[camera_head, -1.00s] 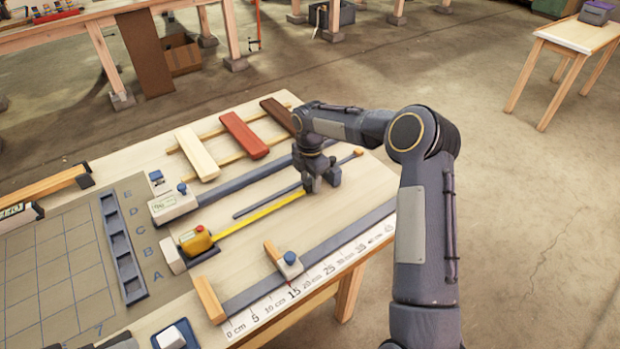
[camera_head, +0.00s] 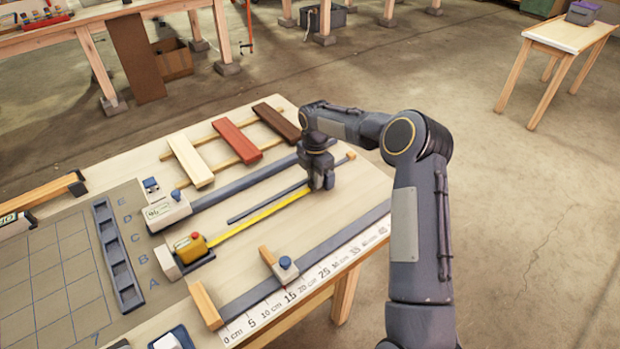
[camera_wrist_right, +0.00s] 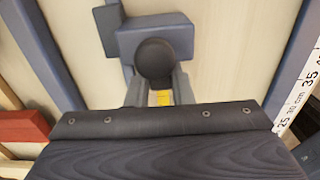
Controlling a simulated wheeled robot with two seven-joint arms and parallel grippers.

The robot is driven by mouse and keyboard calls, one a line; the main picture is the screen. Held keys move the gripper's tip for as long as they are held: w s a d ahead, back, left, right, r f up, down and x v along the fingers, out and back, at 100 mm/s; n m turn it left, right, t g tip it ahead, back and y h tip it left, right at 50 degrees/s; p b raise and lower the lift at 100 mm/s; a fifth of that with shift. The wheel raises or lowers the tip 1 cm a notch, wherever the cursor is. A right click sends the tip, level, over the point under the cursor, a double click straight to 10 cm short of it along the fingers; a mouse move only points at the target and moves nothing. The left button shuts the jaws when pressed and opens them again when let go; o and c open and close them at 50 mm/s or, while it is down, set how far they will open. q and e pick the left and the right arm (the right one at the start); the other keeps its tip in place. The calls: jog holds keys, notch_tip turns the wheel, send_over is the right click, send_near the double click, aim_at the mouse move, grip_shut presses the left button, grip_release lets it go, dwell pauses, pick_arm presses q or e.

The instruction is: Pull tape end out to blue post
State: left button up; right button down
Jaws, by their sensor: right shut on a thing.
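The yellow tape measure case (camera_head: 192,248) with a red button sits near the left end of the board. Its yellow tape (camera_head: 258,217) runs straight out, up and to the right, to my right gripper (camera_head: 322,186). My right gripper is shut on the tape end, low over the board. In the right wrist view a short piece of yellow tape (camera_wrist_right: 161,98) shows between the fingers. A grey-blue block (camera_wrist_right: 180,36) and a dark round part lie just beyond; I cannot tell whether this is the blue post. My left gripper is out of view.
A dark thin strip (camera_head: 268,203) lies beside the tape. A stop with a blue knob (camera_head: 285,268) stands on the rail by the white ruler (camera_head: 305,291). Three coloured laths (camera_head: 236,141) lie at the back. A lettered slotted rack (camera_head: 118,257) is at left.

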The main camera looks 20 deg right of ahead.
jog(key=shift+d, duration=0.15)
jog(key=c, duration=1.2)
grip_release()
jog(key=shift+c, duration=0.2)
notch_tip(320, 180, up, 8)
jog(key=shift+f+b, duration=0.25)
jog(key=shift+b, duration=0.25)
jog(key=shift+r, duration=0.15)
